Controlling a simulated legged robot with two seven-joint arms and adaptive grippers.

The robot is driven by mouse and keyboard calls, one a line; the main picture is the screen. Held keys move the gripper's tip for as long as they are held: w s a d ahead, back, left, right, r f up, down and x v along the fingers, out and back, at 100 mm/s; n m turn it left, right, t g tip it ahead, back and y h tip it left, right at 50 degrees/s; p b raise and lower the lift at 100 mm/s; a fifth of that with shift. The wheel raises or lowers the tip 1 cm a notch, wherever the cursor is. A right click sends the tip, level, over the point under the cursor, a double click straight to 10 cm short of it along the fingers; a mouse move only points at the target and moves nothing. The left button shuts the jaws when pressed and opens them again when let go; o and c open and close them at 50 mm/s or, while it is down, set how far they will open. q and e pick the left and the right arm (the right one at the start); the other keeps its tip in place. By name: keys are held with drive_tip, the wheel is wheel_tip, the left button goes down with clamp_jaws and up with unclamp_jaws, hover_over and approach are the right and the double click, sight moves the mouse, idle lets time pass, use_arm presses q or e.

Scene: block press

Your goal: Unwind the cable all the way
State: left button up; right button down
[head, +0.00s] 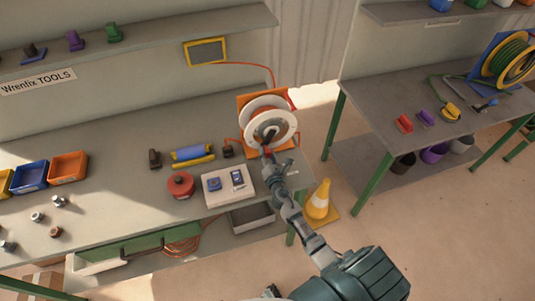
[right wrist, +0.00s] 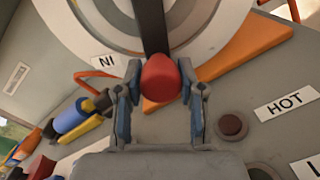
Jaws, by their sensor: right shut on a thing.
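A white cable reel (head: 285,122) stands in an orange frame (head: 246,99) at the right end of the left workbench. A thin red cable (head: 262,67) runs from the reel area up to a yellow-framed panel (head: 207,51) on the wall. My right gripper (head: 266,147) is at the reel's front. In the right wrist view, my right gripper (right wrist: 160,85) is shut on a red knob (right wrist: 160,76) at the end of a dark crank arm (right wrist: 152,25) across the reel's face. How much cable is on the reel is hidden. My left gripper is not in view.
On the bench beside the reel are a white box with switches (head: 229,186), a red round part (head: 180,185) and a blue-yellow roller (head: 193,154). A yellow cone (head: 319,200) stands on the floor. A second bench (head: 380,95) is at the right.

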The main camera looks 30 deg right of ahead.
drive_tip(key=shift+d+r+n, duration=0.15)
drive_tip(key=shift+d+n, duration=0.05)
drive_tip(key=shift+n, duration=0.2)
drive_tip(key=shift+d, duration=0.35)
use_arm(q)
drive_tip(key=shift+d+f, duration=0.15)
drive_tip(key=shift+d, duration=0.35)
use_arm(e)
drive_tip(key=shift+s+d+f+n, duration=0.1)
drive_tip(key=shift+d+f+n, duration=0.2)
drive_tip(key=shift+n, duration=0.4)
drive_tip(key=shift+s+d+n, duration=0.1)
drive_tip(key=shift+d+n, duration=0.45)
drive_tip(key=shift+n, duration=0.25)
drive_tip(key=shift+s+d+n, duration=0.2)
drive_tip(key=shift+d+n, duration=0.5)
drive_tip(key=shift+n, duration=0.3)
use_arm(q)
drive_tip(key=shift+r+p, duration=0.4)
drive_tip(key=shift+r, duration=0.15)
use_arm(e)
drive_tip(key=shift+s+d+r+n+t, duration=0.15)
drive_tip(key=shift+d+n, duration=0.35)
drive_tip(key=shift+n, duration=0.35)
drive_tip(key=shift+s+d+r+n+t, duration=0.15)
drive_tip(key=shift+d+n, duration=0.35)
drive_tip(key=shift+n, duration=0.35)
